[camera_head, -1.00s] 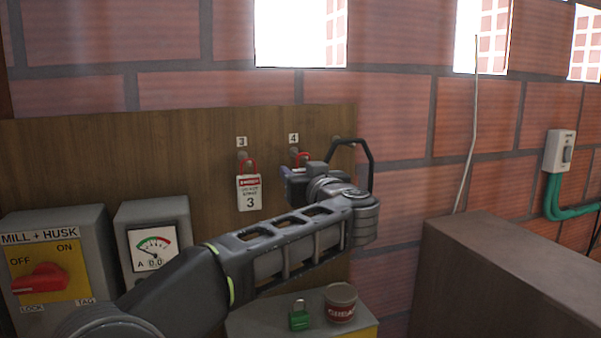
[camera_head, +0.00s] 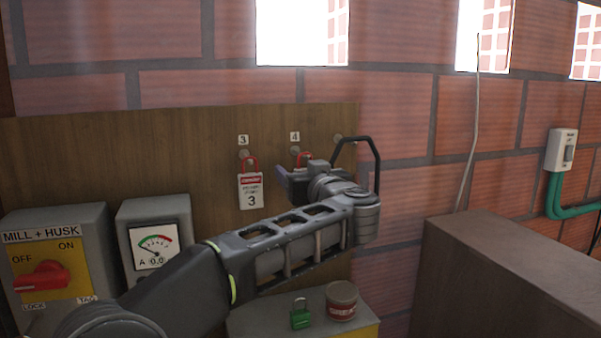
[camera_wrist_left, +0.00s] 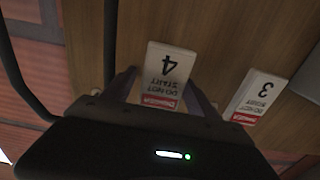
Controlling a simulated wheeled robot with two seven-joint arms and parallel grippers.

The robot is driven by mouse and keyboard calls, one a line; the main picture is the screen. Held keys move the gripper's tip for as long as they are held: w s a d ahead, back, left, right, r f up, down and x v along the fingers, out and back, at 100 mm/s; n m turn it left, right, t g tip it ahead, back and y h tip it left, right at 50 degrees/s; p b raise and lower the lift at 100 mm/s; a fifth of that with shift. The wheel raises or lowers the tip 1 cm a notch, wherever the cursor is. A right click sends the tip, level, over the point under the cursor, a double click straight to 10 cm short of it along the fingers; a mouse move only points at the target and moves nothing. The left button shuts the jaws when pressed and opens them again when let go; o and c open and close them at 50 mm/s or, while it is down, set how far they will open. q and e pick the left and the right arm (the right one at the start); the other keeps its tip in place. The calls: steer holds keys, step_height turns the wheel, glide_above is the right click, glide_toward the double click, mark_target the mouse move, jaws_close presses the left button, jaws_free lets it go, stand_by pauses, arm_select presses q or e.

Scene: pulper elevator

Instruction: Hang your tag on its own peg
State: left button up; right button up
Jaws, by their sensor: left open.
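A white tag with a red band and the number 4 (camera_wrist_left: 167,72) sits between the two parted fingers of my left gripper (camera_wrist_left: 163,88) in the left wrist view. In the head view its red loop (camera_head: 303,157) shows at the peg under the 4 label (camera_head: 295,137), and my gripper (camera_head: 284,182) hides the rest. Tag 3 (camera_head: 251,190) hangs by its red loop on the peg under the 3 label (camera_head: 243,140); it also shows in the left wrist view (camera_wrist_left: 258,96). My right gripper is not in view.
The pegs are on a wooden board (camera_head: 190,150). A black bent bar (camera_head: 376,165) stands out beside my gripper. Below are a switch box (camera_head: 60,255), a meter (camera_head: 155,245), a green padlock (camera_head: 300,318) and a tin (camera_head: 341,302). A brown box (camera_head: 510,265) stands at right.

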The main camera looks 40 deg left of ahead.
arm_select(q)
steer(key=b+v, duration=0.2)
steer(key=v, duration=0.6)
stand_by(0.7)
